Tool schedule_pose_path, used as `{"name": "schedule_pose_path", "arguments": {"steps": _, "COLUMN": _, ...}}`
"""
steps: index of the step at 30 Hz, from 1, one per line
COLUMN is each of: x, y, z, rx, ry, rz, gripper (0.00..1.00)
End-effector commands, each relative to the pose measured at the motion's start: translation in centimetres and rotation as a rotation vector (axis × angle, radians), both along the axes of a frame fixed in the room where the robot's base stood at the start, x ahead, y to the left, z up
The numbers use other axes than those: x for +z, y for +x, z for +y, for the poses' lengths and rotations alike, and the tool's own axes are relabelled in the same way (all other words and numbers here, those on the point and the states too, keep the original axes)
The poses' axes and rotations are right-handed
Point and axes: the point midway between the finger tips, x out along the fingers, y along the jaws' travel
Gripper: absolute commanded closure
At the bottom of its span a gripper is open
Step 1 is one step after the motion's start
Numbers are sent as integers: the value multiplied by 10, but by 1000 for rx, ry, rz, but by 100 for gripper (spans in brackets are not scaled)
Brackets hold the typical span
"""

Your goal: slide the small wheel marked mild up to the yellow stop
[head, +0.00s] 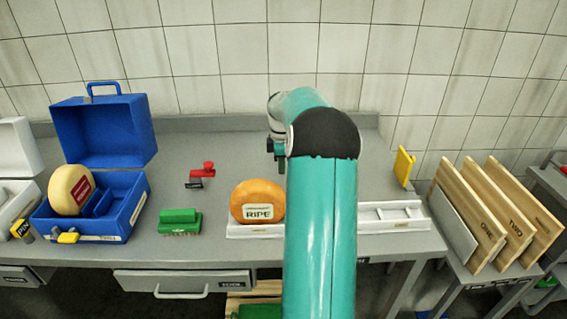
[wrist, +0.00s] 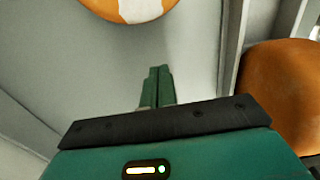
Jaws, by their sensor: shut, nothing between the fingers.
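My gripper (wrist: 158,76) is shut and empty in the wrist view, its green fingers together above a pale grey surface. An orange wheel with a white patch (wrist: 130,8) is cut off by the top edge of that view, apart from the fingertips; its marking cannot be read. In the head view my teal arm covers the middle of the white track (head: 390,216) and hides the fingers. No wheel marked mild can be made out there. A yellow upright plate (head: 403,166), seemingly the stop, stands at the right of the bench behind the track.
An orange wheel marked RIPE (head: 258,203) stands at the track's left part. Another orange wheel (wrist: 285,95) is close at right in the wrist view.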

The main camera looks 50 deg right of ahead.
Motion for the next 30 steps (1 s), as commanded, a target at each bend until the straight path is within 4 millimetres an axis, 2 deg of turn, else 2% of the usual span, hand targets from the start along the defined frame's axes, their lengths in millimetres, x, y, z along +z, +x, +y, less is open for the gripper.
{"name": "schedule_pose_path", "arguments": {"steps": 3, "x": -26, "y": 1, "z": 1, "rx": 1, "ry": 4, "rz": 3, "gripper": 100}}
{"name": "schedule_pose_path", "arguments": {"steps": 10, "x": -68, "y": 0, "z": -2, "rx": -3, "ry": 2, "rz": 1, "gripper": 100}}
{"name": "schedule_pose_path", "arguments": {"steps": 16, "x": -65, "y": -21, "z": -21, "rx": -2, "ry": -1, "rz": 0, "gripper": 100}}
{"name": "schedule_pose_path", "arguments": {"steps": 30, "x": -64, "y": -28, "z": -27, "rx": -1, "ry": -1, "rz": 1, "gripper": 100}}
